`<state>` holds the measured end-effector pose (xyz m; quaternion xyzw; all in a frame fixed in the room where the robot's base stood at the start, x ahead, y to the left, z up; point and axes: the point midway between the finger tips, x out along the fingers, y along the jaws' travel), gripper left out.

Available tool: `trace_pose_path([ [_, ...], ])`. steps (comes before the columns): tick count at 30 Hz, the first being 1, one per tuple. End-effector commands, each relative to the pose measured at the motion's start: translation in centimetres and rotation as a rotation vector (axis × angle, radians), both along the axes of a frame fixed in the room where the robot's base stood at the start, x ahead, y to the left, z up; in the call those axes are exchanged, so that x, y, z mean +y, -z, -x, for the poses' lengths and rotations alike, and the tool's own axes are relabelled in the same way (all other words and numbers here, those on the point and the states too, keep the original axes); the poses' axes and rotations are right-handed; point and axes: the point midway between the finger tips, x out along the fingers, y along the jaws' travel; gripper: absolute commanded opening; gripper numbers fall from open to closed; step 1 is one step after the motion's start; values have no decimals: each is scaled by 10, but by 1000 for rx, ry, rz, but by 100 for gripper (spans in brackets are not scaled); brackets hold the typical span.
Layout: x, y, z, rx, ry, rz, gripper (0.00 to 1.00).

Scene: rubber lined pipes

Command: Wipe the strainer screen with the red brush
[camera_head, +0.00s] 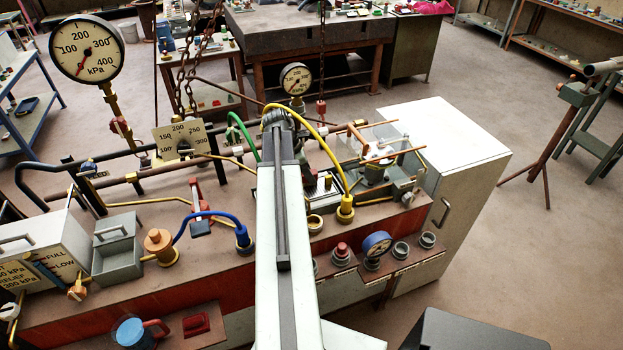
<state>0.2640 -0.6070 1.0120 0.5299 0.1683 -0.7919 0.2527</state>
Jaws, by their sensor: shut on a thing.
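My pale arm runs up the middle of the view and ends in a dark wrist joint over the bench. My gripper's fingers are hidden behind the arm, and so is anything between them. I cannot make out a red brush for certain. A dark slatted piece (308,187), partly covered by the arm, lies on the bench just right of it; it may be the strainer screen, but I cannot tell.
Yellow (334,150) and blue (211,217) hoses arch beside my arm. A large gauge (87,49) stands at left. A grey open box (117,250) sits on the bench's left part.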

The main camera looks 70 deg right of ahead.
Motion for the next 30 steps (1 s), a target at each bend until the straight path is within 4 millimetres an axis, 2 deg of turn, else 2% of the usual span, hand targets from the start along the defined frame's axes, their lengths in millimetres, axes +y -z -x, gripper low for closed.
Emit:
trace_pose_path([
  [11,-3,-3,-3,1,0,-1,0],
  [25,-3,-57,-2,1,0,0,0],
  [30,-3,-63,-2,1,0,0,0],
])
